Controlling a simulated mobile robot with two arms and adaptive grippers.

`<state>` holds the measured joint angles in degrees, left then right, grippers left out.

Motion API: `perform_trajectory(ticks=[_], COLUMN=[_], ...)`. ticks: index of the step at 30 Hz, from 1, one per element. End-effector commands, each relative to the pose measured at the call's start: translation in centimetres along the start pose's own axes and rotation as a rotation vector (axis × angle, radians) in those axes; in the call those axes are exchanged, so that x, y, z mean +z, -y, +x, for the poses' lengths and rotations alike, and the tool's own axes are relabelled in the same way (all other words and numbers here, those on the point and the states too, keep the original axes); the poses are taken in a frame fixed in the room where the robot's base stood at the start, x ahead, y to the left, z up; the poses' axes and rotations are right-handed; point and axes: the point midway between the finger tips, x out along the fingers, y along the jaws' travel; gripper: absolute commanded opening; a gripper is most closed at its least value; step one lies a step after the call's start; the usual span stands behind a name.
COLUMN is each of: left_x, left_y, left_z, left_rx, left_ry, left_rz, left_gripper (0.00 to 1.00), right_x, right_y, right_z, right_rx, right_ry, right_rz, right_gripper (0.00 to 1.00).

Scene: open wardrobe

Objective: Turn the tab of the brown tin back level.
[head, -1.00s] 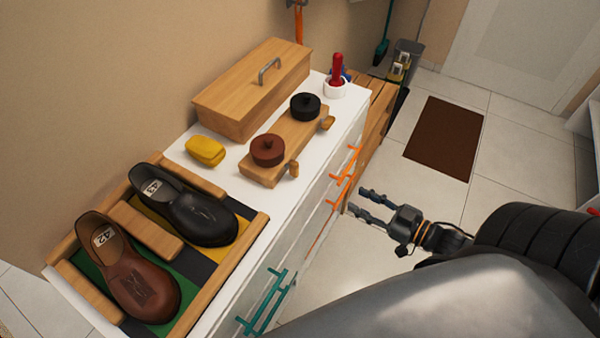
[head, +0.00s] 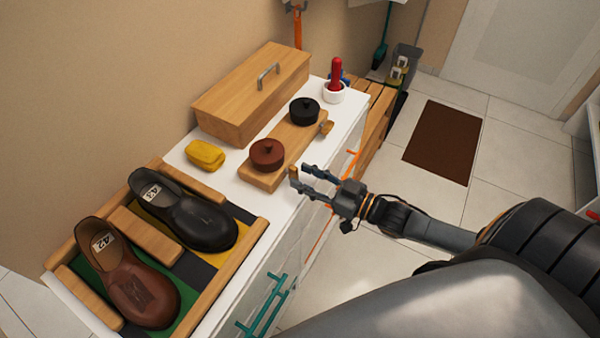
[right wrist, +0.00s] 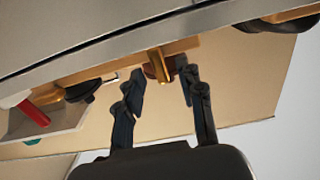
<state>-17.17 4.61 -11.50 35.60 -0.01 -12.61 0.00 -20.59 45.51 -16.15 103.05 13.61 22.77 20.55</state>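The brown tin (head: 267,154), round with a small knob on its lid, sits on the near end of a wooden board (head: 290,147) on the white cabinet. My right gripper (head: 301,177) is open at this tab. In the right wrist view the tab (right wrist: 160,64) lies between the two spread fingers (right wrist: 163,90), with a gap on each side. Part of the brown tin (right wrist: 178,65) shows behind it. My left gripper is not in view.
The black tin (head: 305,110) and its tab (head: 326,128) are at the board's far end.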

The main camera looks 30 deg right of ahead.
Motion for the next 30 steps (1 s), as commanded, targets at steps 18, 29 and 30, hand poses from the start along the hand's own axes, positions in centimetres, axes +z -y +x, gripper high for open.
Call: perform_trajectory(ticks=[18,29,30], left_x=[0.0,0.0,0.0], left_y=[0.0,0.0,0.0], left_z=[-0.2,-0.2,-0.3], left_rx=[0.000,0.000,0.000], left_ry=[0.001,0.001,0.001], left_rz=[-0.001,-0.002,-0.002], left_gripper=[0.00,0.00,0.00], right_x=[0.0,0.0,0.0], right_y=[0.0,0.0,0.0], right_z=[1.9,1.9,1.9], right_rx=[0.000,0.000,0.000], right_ry=[0.001,0.001,0.001], right_rz=[-0.001,-0.008,-0.013], right_gripper=[0.17,0.00,0.00])
